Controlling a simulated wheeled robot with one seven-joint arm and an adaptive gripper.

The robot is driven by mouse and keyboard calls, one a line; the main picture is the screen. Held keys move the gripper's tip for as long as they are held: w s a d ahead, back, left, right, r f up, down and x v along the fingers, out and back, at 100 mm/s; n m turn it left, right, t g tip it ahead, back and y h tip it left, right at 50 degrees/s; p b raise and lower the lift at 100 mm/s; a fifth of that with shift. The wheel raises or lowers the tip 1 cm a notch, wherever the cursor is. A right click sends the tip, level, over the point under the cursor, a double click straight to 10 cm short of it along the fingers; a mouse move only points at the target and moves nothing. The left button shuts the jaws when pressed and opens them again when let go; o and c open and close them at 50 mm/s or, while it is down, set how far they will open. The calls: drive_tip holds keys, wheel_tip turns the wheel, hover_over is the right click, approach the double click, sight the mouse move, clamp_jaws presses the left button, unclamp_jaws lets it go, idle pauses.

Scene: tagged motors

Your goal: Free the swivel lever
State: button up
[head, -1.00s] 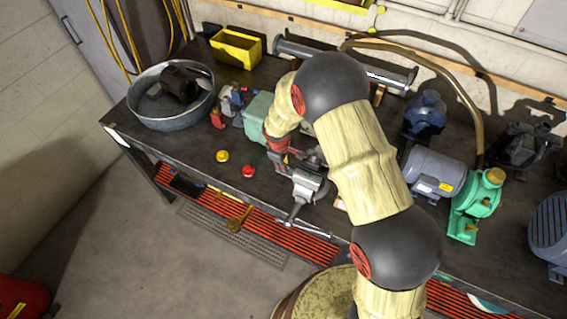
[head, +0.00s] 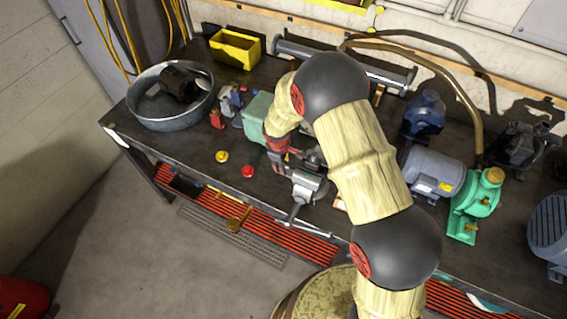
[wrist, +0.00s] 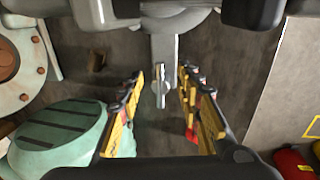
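A grey bench vise (head: 306,185) stands near the table's front edge, with its long handle hanging forward. In the wrist view, a light grey metal bar (wrist: 163,62) with a rounded end comes down from the top middle. It looks like the swivel lever, but the frames do not confirm this. My gripper (wrist: 162,92) is open, with one finger on each side of the bar's end. I see gaps on both sides and no clear contact. In the head view my gripper (head: 280,147) is beside the vise, partly hidden by my arm.
A green motor (head: 257,112) stands close behind my gripper; its rounded casing (wrist: 62,138) shows at lower left in the wrist view. Yellow (head: 222,157) and red (head: 248,171) buttons sit left of the vise. A grey motor (head: 434,173) and a green pump (head: 475,205) stand right.

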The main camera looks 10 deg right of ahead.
wheel_tip(320, 180, up, 12)
drive_tip(key=s+a, duration=0.1)
drive_tip(key=s, duration=0.1)
drive_tip(key=shift+a, duration=0.15)
idle(0.7)
drive_tip(key=s+d+r+m+t+b, duration=0.2)
drive_tip(key=s+d+r+m+b, duration=0.4)
drive_tip(key=s+d+r+b, duration=0.5)
drive_tip(key=s+d+r+m+t+y+b, duration=0.1)
drive_tip(key=s+m+b, duration=0.4)
drive_tip(key=s, duration=1.2)
drive_tip(key=shift+s+d+r+t, duration=0.2)
drive_tip(key=shift+d+r+t, duration=0.1)
drive_tip(key=shift+d+t, duration=0.1)
drive_tip(key=shift+o, duration=0.3)
